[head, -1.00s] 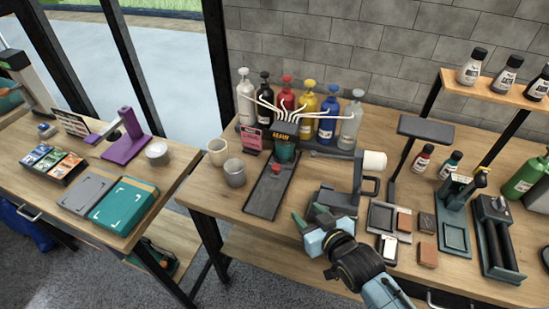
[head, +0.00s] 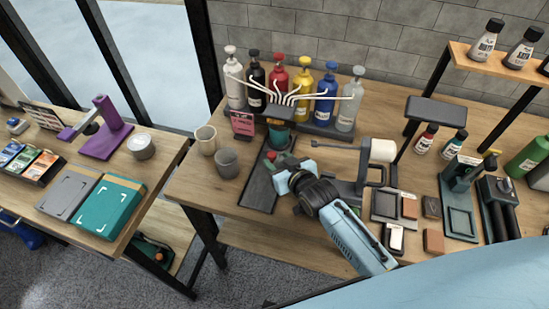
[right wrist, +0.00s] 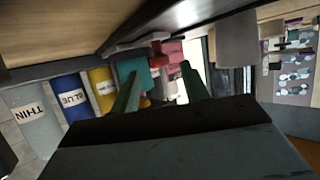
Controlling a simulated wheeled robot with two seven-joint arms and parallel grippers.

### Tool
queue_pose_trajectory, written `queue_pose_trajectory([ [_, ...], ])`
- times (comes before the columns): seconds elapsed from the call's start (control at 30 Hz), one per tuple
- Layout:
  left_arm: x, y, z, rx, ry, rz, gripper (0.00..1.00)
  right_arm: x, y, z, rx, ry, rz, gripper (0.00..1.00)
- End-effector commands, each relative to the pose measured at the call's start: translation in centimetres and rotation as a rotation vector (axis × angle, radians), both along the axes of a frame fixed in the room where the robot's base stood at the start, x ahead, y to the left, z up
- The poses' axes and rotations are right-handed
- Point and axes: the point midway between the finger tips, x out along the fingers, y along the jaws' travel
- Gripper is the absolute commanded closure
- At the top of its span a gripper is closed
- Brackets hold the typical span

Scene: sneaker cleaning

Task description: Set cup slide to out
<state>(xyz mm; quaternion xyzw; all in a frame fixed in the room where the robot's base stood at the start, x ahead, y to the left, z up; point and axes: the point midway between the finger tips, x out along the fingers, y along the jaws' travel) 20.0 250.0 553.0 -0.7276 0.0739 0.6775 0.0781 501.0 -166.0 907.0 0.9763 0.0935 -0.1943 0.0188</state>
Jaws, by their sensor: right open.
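The cup slide (head: 257,192) is a dark flat track on the right table, running forward from under the paint dispenser (head: 281,108). A teal cup (head: 279,138) stands at its back end under the nozzles, and shows between bottles and fingers in the right wrist view (right wrist: 133,68). A red knob (head: 271,155) shows on the slide in front of the cup. My right gripper (head: 276,164) is open over the slide beside the knob, partly covering it; its green fingers (right wrist: 158,88) point toward the cup area. Contact with the knob cannot be told. My left gripper is out of view.
Several coloured bottles (head: 325,98) stand behind the dispenser. Two mugs (head: 227,162) sit left of the slide. A paper-roll holder (head: 378,152) stands right of my gripper. A pink sign (head: 242,123) stands near the slide's back left.

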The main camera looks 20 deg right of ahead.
Motion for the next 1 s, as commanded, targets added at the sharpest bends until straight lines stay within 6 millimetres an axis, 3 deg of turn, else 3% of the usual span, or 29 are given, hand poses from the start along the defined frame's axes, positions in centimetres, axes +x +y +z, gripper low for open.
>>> queue_pose_trajectory([
  [0.2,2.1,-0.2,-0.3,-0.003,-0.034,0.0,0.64,2.2,0.5,-1.0,0.001,-0.001,0.001,0.54],
  [0.6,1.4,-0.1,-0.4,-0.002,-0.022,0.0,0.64,2.8,0.6,-1.1,0.001,0.0,0.001,0.54],
  [0.93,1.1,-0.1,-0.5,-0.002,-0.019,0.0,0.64,2.7,0.6,-1.1,0.0,0.0,0.001,0.98],
  [1.0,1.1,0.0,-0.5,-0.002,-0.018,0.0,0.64,2.7,0.6,-1.2,0.0,0.0,0.001,1.0],
])
